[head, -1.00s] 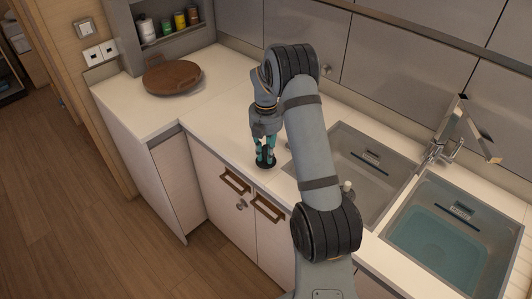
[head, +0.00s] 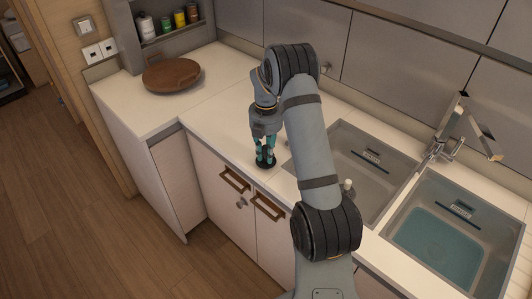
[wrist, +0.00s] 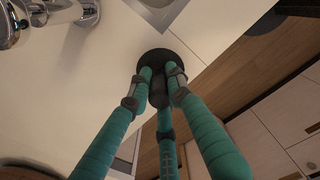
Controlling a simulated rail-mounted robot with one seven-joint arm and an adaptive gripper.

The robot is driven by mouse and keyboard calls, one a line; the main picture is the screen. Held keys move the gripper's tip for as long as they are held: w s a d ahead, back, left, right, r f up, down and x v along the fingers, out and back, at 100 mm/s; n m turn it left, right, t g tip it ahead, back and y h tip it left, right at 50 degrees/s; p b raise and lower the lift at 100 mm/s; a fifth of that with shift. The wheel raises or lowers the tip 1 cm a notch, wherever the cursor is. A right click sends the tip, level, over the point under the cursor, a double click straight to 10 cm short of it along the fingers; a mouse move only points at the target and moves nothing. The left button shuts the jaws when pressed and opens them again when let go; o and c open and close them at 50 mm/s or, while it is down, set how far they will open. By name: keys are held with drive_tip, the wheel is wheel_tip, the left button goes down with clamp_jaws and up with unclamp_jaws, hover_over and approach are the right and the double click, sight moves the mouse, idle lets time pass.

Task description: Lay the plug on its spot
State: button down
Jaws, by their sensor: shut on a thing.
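The plug (head: 266,164) is a black round disc near the counter's front edge, left of the sink basins. My gripper (head: 264,152), with teal fingers, points down and is shut on the plug's upper part. In the wrist view the fingertips (wrist: 160,76) close around a dark stem above the disc (wrist: 158,55). The disc appears at or just above the counter; I cannot tell whether it touches. No separate marking for its spot is visible; the disc and fingers hide the surface beneath.
The left basin (head: 352,150) looks empty. The right basin (head: 478,216) holds bluish water, with a chrome tap (head: 440,148) behind. A round brown board (head: 172,74) lies at the back left. The white counter (head: 212,112) between board and gripper is clear.

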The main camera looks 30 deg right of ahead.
sight(266, 146)
drive_tip(key=shift+f, duration=0.3)
idle(0.5)
drive_tip(key=c, duration=1.5)
unclamp_jaws()
drive_tip(key=shift+c, duration=0.2)
drive_tip(key=shift+r, duration=0.15)
drive_tip(key=shift+r+p, duration=2.55)
drive_tip(key=shift+r, duration=0.35)
drive_tip(key=shift+f, duration=0.1)
